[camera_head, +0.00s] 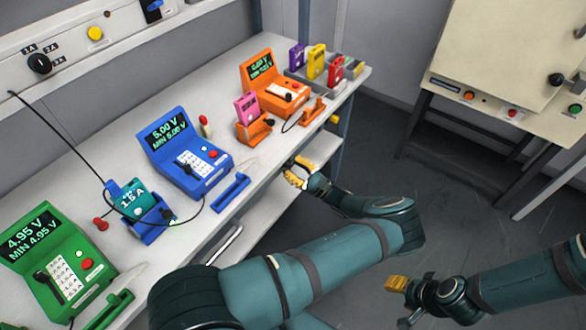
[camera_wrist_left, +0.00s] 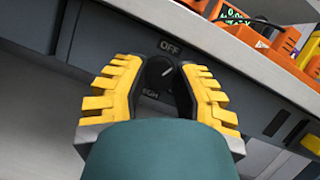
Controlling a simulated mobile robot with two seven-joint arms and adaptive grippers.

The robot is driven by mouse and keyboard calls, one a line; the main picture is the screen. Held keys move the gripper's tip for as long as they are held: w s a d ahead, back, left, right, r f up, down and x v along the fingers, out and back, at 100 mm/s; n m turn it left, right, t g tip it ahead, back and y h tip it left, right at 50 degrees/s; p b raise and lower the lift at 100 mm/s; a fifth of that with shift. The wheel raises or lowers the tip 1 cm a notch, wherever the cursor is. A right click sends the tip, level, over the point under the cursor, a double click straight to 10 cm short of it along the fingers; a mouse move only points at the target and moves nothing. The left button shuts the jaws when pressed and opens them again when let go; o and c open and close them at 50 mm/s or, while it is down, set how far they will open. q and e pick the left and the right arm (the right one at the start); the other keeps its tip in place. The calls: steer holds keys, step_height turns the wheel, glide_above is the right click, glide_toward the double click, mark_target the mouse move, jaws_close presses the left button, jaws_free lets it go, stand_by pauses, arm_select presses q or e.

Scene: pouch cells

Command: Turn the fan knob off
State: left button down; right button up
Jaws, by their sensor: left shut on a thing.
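The fan knob (camera_wrist_left: 160,72) is a round black knob with a pale pointer line, on the dark front panel of the bench. The word OFF stands above it, and partly hidden lettering lies below it. The pointer tilts up and to the right. My left gripper (camera_wrist_left: 159,88) has its yellow fingers on both sides of the knob, shut on it. In the head view my left gripper (camera_head: 297,174) is at the bench's front edge, and the knob is hidden there. My right gripper (camera_head: 397,287) is at the lower right, away from the bench; its finger gap is unclear.
The bench (camera_head: 75,180) carries a green tester (camera_head: 62,262), a blue tester (camera_head: 187,158) and an orange tester (camera_head: 270,88). A teal pouch cell (camera_head: 130,198) and a pink pouch cell (camera_head: 247,108) stand in holders. A cream cabinet (camera_head: 500,50) stands at the right, with open floor between.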

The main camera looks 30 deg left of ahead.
arm_select(q)
steer(key=n+g, duration=0.1)
steer(key=n, duration=0.2)
steer(key=n+g+h, duration=0.1)
steer(key=n+g, duration=0.1)
steer(key=n, duration=0.2)
steer(key=shift+r+n+g+h, duration=0.15)
steer(key=shift+n+g+h, duration=0.15)
steer(key=shift+n, duration=0.3)
steer(key=shift+a, duration=0.1)
steer(key=c, duration=0.9)
jaws_free()
steer(key=v, duration=1.2)
